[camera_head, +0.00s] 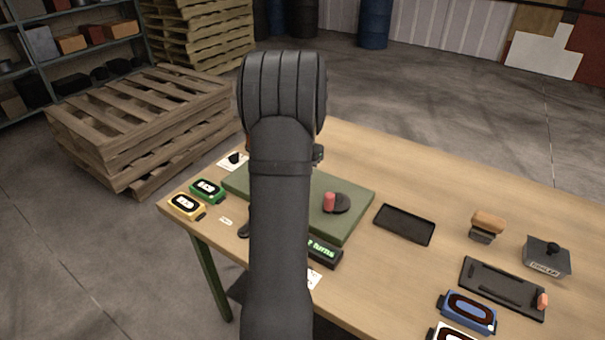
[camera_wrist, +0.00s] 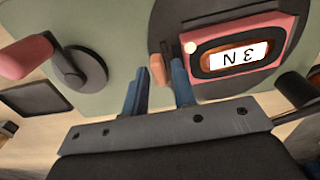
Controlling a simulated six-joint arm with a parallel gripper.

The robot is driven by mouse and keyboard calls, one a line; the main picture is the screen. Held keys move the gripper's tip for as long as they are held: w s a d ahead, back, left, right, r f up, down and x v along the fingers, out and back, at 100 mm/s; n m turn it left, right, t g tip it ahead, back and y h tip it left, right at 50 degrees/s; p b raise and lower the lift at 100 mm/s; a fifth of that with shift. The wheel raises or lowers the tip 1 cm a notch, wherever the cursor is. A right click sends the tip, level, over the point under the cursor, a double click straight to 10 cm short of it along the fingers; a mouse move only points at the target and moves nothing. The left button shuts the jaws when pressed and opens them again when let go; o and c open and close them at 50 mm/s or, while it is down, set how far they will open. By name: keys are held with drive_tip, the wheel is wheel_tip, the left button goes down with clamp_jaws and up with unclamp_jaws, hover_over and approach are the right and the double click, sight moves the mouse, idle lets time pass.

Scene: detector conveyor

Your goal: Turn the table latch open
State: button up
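In the wrist view a small orange tab (camera_wrist: 157,70), probably the table latch, stands at the edge of a dark round plate (camera_wrist: 165,22) on the green board (camera_wrist: 115,25). My gripper (camera_wrist: 160,78) has its two blue fingers apart, one on each side of the tab. Narrow gaps seem to show, but I cannot tell whether either finger touches it. A pink-framed box (camera_wrist: 243,55) with a white display reading "N 3" upside down sits on the plate. In the head view my arm hides the gripper, the tab and most of the plate.
A crank with a red knob (camera_head: 330,202) stands on the green board (camera_head: 355,190); its knob (camera_wrist: 25,58) is left of my fingers in the wrist view. A "7 turns" display (camera_head: 323,252), a black tray (camera_head: 404,224) and a dark lidded box (camera_head: 546,256) are nearby.

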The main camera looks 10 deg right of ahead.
drive_tip(key=shift+o, duration=0.5)
wheel_tip(320, 180, up, 17)
drive_tip(key=shift+r, duration=0.2)
drive_tip(key=shift+f, duration=0.15)
wheel_tip(320, 180, down, 17)
drive_tip(key=shift+f, duration=0.15)
idle(0.6)
